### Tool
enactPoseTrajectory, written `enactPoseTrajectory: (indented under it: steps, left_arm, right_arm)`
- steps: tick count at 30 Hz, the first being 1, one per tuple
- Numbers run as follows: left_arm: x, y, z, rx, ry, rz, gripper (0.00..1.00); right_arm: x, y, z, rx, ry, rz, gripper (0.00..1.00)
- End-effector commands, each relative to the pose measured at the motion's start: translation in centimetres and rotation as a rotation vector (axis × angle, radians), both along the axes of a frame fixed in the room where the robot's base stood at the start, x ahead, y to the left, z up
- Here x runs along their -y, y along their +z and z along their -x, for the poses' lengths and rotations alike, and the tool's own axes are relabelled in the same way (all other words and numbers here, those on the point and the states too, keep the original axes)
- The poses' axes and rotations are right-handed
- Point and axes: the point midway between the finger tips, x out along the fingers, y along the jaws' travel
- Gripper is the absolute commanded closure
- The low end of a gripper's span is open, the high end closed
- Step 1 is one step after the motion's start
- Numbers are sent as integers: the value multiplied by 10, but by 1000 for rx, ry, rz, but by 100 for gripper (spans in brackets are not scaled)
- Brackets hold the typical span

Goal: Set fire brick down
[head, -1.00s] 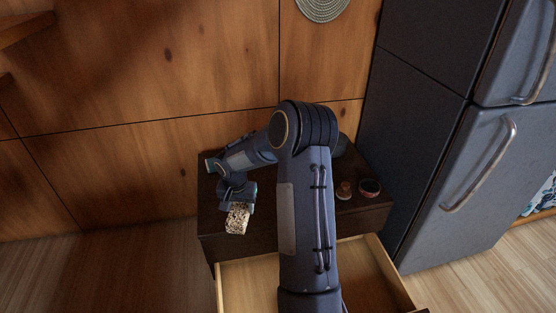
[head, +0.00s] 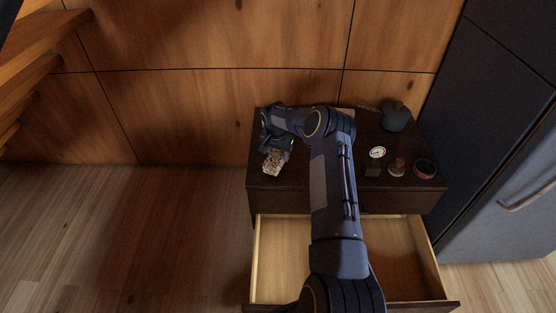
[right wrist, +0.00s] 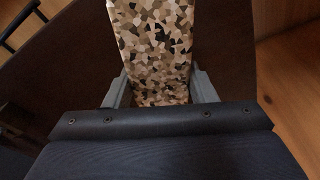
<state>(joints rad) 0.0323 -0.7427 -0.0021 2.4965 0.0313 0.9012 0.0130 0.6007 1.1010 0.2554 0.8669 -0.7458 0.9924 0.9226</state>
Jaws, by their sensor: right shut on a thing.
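The fire brick (head: 273,162) is a block with a speckled tan, black and cream pattern. It is at the left end of the dark cabinet top (head: 300,178). My right gripper (head: 279,148) is shut on it. In the right wrist view the brick (right wrist: 155,45) stands between the two grey fingers (right wrist: 160,90), with the dark top behind it. I cannot tell whether the brick touches the top. My left gripper is not in view.
A dark teapot-like vessel (head: 395,117), a small white dial (head: 377,152), a brown stamp-like object (head: 397,167) and a red-rimmed bowl (head: 425,168) stand on the right. The drawer (head: 283,260) below is open and looks empty. A fridge (head: 500,150) stands right.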

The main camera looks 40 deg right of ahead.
Motion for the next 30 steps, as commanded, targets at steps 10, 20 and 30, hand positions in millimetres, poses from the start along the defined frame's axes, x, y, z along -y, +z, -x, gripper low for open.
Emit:
enactPoseTrajectory:
  steps: [10, 20, 30]
  left_arm:
    - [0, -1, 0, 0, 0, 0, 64]
    - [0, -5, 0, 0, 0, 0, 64]
    - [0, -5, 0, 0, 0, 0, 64]
  right_arm:
    - [1, -34, -4, 1, -1, 0, 90]
    - [1, -37, -4, 3, 0, 2, 90]
    - [1, -37, -3, 0, 0, 0, 27]
